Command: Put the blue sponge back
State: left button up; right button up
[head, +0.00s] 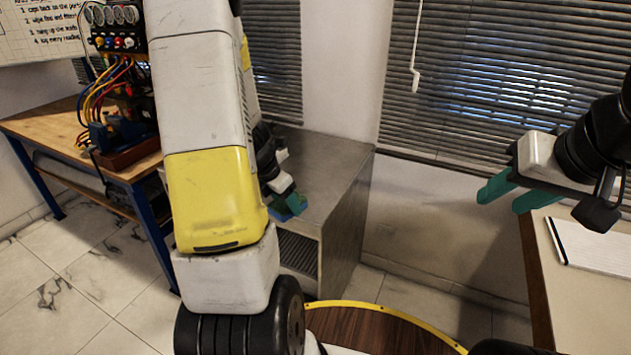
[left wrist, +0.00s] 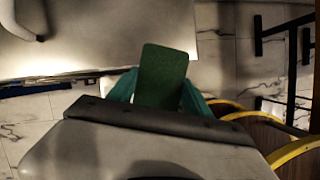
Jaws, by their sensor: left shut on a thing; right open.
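My left gripper (head: 281,197) is shut on the blue sponge (head: 295,204), by the front edge of the grey metal cabinet (head: 325,165). Only a small blue part of the sponge shows in the head view. In the left wrist view the sponge (left wrist: 163,78) shows a dark green face and sticks out between the teal fingers. I cannot tell whether it touches the cabinet. My right gripper (head: 507,197) is open and empty, with teal fingers, at the right near the white-topped table.
A wooden workbench (head: 45,125) with a gauge rig (head: 118,40) and coloured hoses stands at the left. A notepad (head: 595,247) lies on the table (head: 575,300) at the right. The visible cabinet top is clear. Blinds (head: 490,90) cover the windows behind.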

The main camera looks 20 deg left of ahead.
aim_at(275, 202)
pick_arm(q)
jog(key=a+n, duration=0.1)
jog(key=s+a+n+y, duration=0.1)
jog(key=n, duration=0.1)
jog(key=shift+s+a+r, duration=0.15)
jog(key=shift+a, duration=0.3)
jog(key=shift+n, duration=0.3)
jog(key=w, duration=0.5)
jog(key=w+f, duration=0.1)
jog(key=w, duration=0.9)
jog(key=shift+w+d+f, duration=0.25)
jog(key=shift+w, duration=0.05)
jog(key=shift+f, duration=1.75)
jog(key=shift+f, duration=0.1)
jog(key=o, duration=1.2)
